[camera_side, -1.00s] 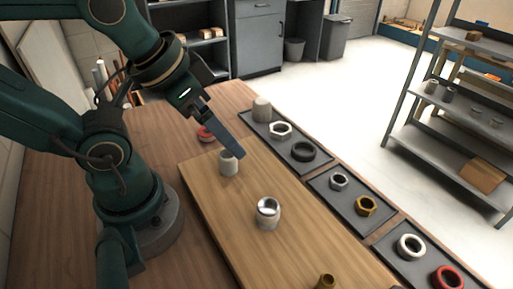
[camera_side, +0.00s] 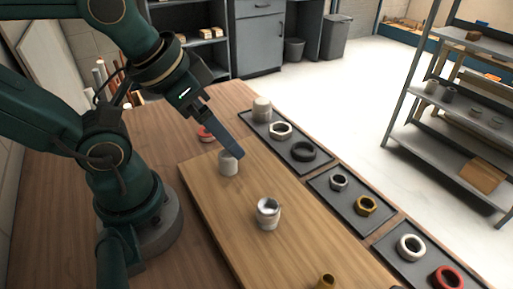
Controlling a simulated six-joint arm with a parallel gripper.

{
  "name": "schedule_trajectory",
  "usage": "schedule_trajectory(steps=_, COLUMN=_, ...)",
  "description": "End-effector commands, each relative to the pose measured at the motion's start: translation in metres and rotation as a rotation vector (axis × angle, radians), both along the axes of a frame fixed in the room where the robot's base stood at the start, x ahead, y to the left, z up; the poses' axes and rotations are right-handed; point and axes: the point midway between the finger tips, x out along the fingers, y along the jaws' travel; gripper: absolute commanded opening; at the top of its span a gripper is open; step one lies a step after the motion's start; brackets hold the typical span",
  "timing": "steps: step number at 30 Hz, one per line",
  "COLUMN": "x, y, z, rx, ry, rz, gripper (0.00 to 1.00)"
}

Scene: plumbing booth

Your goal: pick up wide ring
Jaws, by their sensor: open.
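Several rings lie in dark trays on the right of the table: a black ring (camera_side: 303,144), a pale ring (camera_side: 280,123), a white ring (camera_side: 410,236) and a red ring (camera_side: 447,267). I cannot tell which of them is the wide ring. Another red ring (camera_side: 204,134) lies on the table behind my gripper, partly hidden by it. My gripper (camera_side: 238,153) is open and points down to the right, its fingers seen edge-on. Its tips are at the top of a small pale cylinder (camera_side: 228,166) in this view; whether they touch is unclear. I see nothing held.
A wooden board (camera_side: 215,214) carries the small cylinder, a pale fitting with a metallic top (camera_side: 268,218) and a brass piece (camera_side: 325,282). The trays also hold a grey nut (camera_side: 338,176), a brass nut (camera_side: 365,199) and a pale cylinder (camera_side: 262,110). Bare board lies between.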

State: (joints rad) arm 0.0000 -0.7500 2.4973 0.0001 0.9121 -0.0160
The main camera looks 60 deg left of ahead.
Motion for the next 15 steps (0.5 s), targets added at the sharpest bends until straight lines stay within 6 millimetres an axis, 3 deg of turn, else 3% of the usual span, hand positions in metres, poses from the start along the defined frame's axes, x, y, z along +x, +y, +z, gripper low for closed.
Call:
schedule_trajectory(steps=5, x=0.017, y=0.0, z=0.026, rx=-0.018, ry=-0.034, rz=0.033, gripper=0.88)
schedule_trajectory(steps=9, x=0.044, y=0.002, z=0.047, rx=-0.034, ry=-0.01, rz=0.075, gripper=0.88)
schedule_trajectory(steps=15, x=0.092, y=0.006, z=0.058, rx=-0.055, ry=0.061, rz=0.135, gripper=0.88)
